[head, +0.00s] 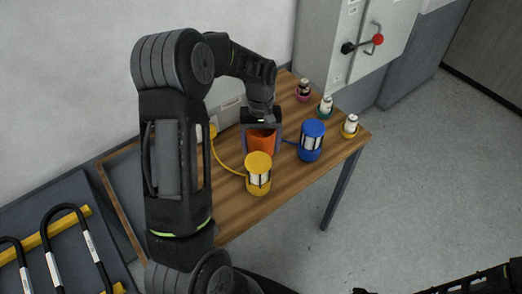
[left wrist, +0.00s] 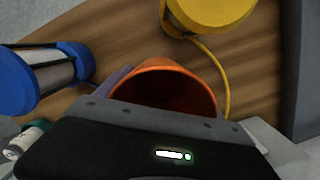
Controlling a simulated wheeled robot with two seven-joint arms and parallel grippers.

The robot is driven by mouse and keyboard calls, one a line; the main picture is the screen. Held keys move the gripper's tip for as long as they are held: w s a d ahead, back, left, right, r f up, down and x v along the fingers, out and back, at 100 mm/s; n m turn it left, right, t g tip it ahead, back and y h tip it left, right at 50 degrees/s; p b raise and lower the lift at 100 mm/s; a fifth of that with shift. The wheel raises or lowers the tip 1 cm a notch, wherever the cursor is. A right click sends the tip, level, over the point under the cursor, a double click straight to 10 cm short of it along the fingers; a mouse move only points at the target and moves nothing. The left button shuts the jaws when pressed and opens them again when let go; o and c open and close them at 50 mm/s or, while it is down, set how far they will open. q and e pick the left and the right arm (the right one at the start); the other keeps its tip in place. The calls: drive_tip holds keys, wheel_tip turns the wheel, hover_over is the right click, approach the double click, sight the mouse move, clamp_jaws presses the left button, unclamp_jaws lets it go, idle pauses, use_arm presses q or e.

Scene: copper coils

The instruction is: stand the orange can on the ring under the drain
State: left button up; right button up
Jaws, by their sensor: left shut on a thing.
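The orange can (head: 262,143) is between the fingers of my left gripper (head: 262,137), over the wooden table. The gripper is shut on it. In the left wrist view the can (left wrist: 165,72) shows its round open mouth and dark orange inside; the gripper body hides its near side. I cannot tell whether its bottom touches the table. I cannot make out the drain or a bare ring under it. My right gripper is not in view; only dark parts of my right arm show at the lower right.
A yellow lantern-like thing (head: 258,176) stands just in front of the can, a blue one (head: 311,142) to its right. Small bottles on pink (head: 303,91), green (head: 325,108) and yellow (head: 350,127) bases line the table's right side. A grey cabinet (head: 345,40) has a red-knobbed lever (head: 377,39).

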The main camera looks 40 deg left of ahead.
sight(261, 139)
use_arm(q)
wheel_tip(261, 139, down, 3)
drive_tip(key=shift+f+p, duration=0.1)
drive_tip(key=shift+p, duration=0.2)
drive_tip(key=shift+f, duration=0.15)
drive_tip(key=o, duration=1)
drive_tip(key=shift+f, duration=0.1)
drive_tip(key=o, duration=0.5)
drive_tip(key=shift+r, duration=0.25)
wheel_tip(261, 139, up, 12)
drive_tip(key=w+b, duration=0.1)
drive_tip(key=b, duration=0.1)
drive_tip(key=shift+a, duration=0.45)
drive_tip(key=shift+f, duration=0.1)
